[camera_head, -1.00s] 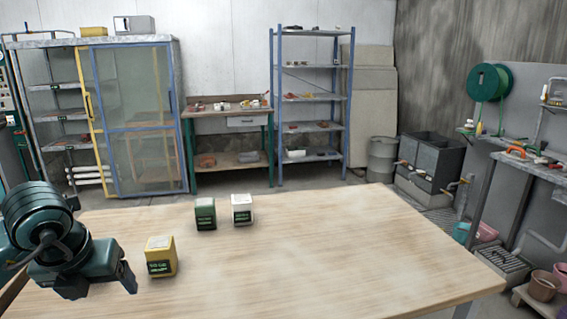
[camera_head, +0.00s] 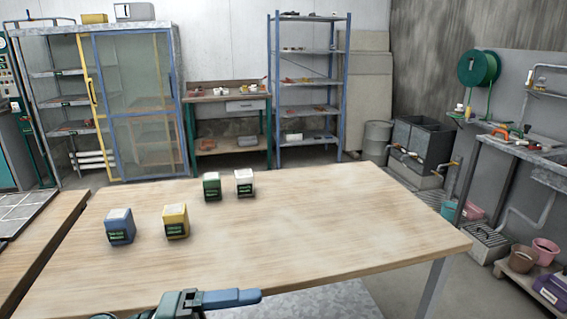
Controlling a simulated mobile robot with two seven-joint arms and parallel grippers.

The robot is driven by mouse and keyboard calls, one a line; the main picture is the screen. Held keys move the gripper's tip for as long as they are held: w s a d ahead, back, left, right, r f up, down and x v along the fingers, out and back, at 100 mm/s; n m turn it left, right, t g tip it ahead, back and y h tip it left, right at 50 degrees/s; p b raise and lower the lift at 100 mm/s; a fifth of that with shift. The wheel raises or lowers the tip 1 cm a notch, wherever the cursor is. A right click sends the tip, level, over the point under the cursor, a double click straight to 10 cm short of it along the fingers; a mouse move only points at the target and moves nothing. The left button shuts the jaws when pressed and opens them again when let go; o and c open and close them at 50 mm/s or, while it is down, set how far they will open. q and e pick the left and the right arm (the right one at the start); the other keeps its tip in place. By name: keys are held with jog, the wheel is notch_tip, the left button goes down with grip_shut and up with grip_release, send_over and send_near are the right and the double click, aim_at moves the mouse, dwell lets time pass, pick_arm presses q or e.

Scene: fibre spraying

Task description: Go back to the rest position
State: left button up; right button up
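My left gripper (camera_head: 222,299) shows only in part at the bottom edge, in front of the table's near side. Its fingers are seen from the side, so I cannot tell whether it is open or shut. It is well apart from the boxes. My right gripper is not in view. On the wooden table (camera_head: 320,240) stand a blue box (camera_head: 119,227), a yellow box (camera_head: 175,221), a green box (camera_head: 212,187) and a white box (camera_head: 244,183), all upright with dark labels.
A second table edge (camera_head: 45,250) with a gridded tray (camera_head: 22,212) lies at the far left. A glass-door cabinet (camera_head: 135,105), a workbench (camera_head: 228,95) and a blue rack (camera_head: 308,90) stand behind. The table's middle and right are clear.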

pick_arm(q)
jog(key=w+a+f+n+t+y+p, duration=0.1)
jog(key=w+a+f+n+t+y, duration=0.2)
jog(key=n+t, duration=0.65)
jog(key=w+a+f+n+t+y, duration=0.2)
jog(key=a+f+n+t+y, duration=0.3)
jog(key=n, duration=0.7)
jog(key=s+f+n+g+y, duration=0.3)
jog(key=s+f+n, duration=0.1)
jog(key=f, duration=0.5)
jog(key=s+a+f+n+g+y+p, duration=0.1)
jog(key=s+f+n+g+y, duration=0.2)
jog(key=s+f, duration=0.4)
notch_tip(320, 180, down, 2)
jog(key=shift+f+n+y, duration=0.15)
jog(key=shift+n+y, duration=0.55)
jog(key=shift+n, duration=0.25)
jog(key=shift+c, duration=0.2)
